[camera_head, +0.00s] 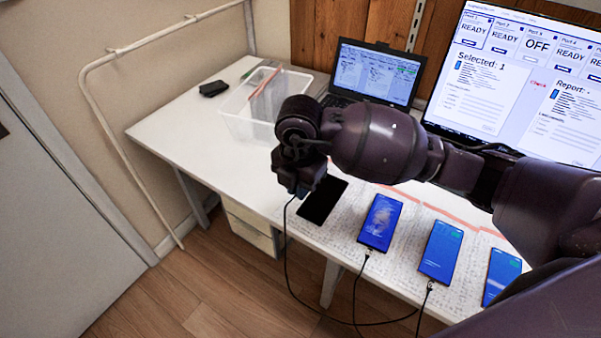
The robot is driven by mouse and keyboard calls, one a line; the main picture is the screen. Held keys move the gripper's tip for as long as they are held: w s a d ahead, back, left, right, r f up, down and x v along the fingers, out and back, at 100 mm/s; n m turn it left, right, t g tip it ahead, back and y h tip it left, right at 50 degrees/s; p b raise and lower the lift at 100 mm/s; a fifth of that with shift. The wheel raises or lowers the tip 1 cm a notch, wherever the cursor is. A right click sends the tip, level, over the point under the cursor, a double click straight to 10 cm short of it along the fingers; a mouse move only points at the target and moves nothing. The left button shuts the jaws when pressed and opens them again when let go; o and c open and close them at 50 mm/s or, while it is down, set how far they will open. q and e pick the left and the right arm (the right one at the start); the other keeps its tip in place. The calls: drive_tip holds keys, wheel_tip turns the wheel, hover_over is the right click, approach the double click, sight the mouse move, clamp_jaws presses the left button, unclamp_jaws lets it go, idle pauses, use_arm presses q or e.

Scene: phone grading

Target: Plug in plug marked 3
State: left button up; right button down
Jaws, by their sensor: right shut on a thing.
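My right gripper (291,190) reaches across the table from the right and is shut at the near left edge of a phone with a dark screen (322,200). A black cable (285,245) runs up into the gripper from below the table edge. The plug at its end is hidden by the fingers, so I cannot see its mark or whether it touches the phone. A lit blue phone (381,220) and another lit phone (441,251) have cables at their near ends. The monitor (490,100) shows Port 3 as OFF and "Selected: 1". My left gripper is not in view.
A clear plastic bin (240,118) and a small black object (213,88) stand at the back left. A laptop (375,75) is behind my arm. Another lit phone (501,275) lies at right. Cables hang below the front edge.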

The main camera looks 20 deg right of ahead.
drive_tip(key=b, duration=0.2)
hover_over(303, 228)
drive_tip(key=s+a, duration=0.2)
wheel_tip(303, 228, down, 12)
drive_tip(key=shift+w+d+f+b, duration=0.25)
drive_tip(key=shift+f+b, duration=0.35)
drive_tip(key=shift+w+d+f+b, duration=0.2)
drive_tip(key=shift+w+f+b, duration=0.05)
drive_tip(key=shift+f+b, duration=0.35)
drive_tip(key=shift+w+d+f, duration=0.15)
drive_tip(key=shift+f, duration=0.05)
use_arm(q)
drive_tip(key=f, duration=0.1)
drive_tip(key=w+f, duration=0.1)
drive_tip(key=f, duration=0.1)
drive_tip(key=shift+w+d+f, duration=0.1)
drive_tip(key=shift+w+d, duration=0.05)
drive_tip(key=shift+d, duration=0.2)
use_arm(e)
drive_tip(key=shift+r, duration=0.1)
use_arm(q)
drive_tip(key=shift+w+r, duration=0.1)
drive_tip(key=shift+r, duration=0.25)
use_arm(e)
drive_tip(key=shift+w+d, duration=0.15)
